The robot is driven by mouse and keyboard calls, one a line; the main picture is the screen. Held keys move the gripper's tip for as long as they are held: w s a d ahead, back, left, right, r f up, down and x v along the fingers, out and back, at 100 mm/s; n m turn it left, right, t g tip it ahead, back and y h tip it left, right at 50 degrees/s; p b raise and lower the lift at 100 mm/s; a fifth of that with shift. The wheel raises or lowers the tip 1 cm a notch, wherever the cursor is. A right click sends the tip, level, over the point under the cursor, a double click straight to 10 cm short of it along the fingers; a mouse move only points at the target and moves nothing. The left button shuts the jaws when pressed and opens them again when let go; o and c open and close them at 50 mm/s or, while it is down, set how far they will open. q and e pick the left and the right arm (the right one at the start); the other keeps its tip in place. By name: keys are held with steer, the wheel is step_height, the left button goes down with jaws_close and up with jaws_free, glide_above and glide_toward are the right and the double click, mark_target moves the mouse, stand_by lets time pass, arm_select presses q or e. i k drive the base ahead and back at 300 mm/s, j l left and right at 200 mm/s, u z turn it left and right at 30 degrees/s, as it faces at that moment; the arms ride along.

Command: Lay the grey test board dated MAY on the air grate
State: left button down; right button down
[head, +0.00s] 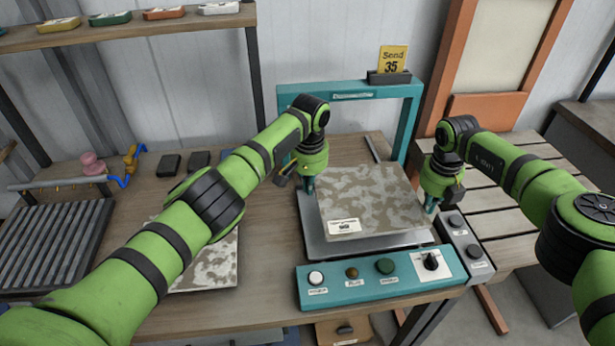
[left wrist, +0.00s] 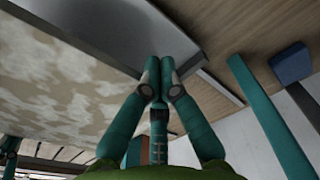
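A mottled grey-beige board (head: 375,200) with a white label (head: 344,226) lies over the metal plate (head: 312,240) of the teal-framed station; the label's date is too small to read. I cannot tell whether it touches the plate. My left gripper (head: 308,188) points down at the board's left edge. In the left wrist view its fingertips (left wrist: 152,82) are together, beside the board (left wrist: 60,80). My right gripper (head: 432,208) is at the board's right edge; its finger gap is unclear. The dark slatted grate (head: 45,245) is at the far left.
Another mottled board (head: 212,265) lies on the table, partly hidden under my left arm. A teal control panel (head: 375,275) stands in front of the plate. A yellow card reading "Send 35" (head: 393,59) stands behind. A slatted wooden bench (head: 520,215) is at the right.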

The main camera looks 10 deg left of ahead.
mark_target(41, 240)
steer(key=k+j, duration=0.1)
steer(key=j, duration=0.4)
steer(key=k+j, duration=0.15)
steer(key=j, duration=0.3)
steer(key=k+j, duration=0.1)
steer(key=j, duration=0.4)
steer(key=k+j, duration=0.15)
steer(key=j, duration=0.35)
steer(key=k+j, duration=0.1)
steer(key=j, duration=0.35)
steer(key=k+j, duration=0.1)
steer(key=j, duration=0.4)
steer(key=k+j, duration=0.15)
steer(key=j, duration=0.35)
steer(key=k+j, duration=0.1)
steer(key=j, duration=0.35)
